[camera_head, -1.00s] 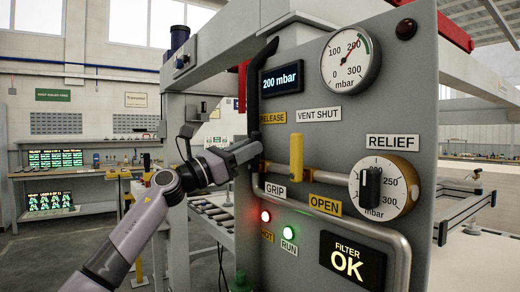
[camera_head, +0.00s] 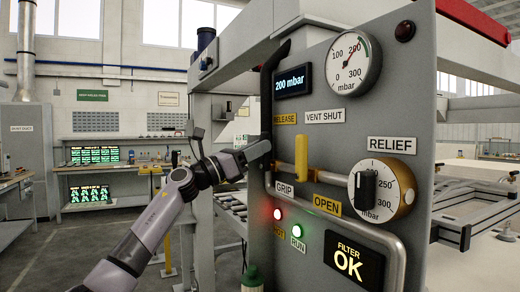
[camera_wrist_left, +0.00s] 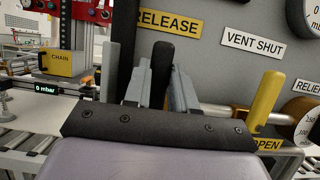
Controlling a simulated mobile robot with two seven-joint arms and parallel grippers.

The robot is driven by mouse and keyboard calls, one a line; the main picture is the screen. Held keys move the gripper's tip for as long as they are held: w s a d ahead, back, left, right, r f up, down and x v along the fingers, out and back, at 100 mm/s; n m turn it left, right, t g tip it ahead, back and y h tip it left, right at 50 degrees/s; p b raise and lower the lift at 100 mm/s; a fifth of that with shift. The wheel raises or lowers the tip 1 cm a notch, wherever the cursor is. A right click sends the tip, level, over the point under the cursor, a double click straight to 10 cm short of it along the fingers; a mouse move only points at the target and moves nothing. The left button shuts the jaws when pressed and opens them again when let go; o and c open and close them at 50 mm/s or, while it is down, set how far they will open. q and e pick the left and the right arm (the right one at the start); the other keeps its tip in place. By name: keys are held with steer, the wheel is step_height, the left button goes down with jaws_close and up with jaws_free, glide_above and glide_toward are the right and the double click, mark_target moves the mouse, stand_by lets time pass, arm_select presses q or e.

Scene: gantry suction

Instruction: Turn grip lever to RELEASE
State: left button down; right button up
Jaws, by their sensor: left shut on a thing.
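The grey control panel (camera_head: 330,130) carries a yellow RELEASE label (camera_head: 284,118) above a white GRIP label (camera_head: 284,187). My left gripper (camera_head: 264,150) is at the panel's left edge, between these two labels in height. In the left wrist view, my left gripper's fingers (camera_wrist_left: 159,90) are shut on the dark grip lever (camera_wrist_left: 160,68). The lever stands upright between them, its tip just below the RELEASE label (camera_wrist_left: 168,22). In the head view the gripper hides most of the lever. My right gripper is not in view.
A yellow vent handle (camera_head: 301,157) stands upright right of the gripper, by the VENT SHUT sign (camera_head: 325,116). A black curved bar (camera_head: 267,100) runs along the panel's left edge. The relief knob (camera_head: 366,188) and a grey rail (camera_head: 350,227) stick out further right.

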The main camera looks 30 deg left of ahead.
arm_select(q)
steer(key=shift+f, duration=0.1)
steer(key=c, duration=0.9)
jaws_free()
steer(key=shift+b+v, duration=1.4)
steer(key=shift+v, duration=2.15)
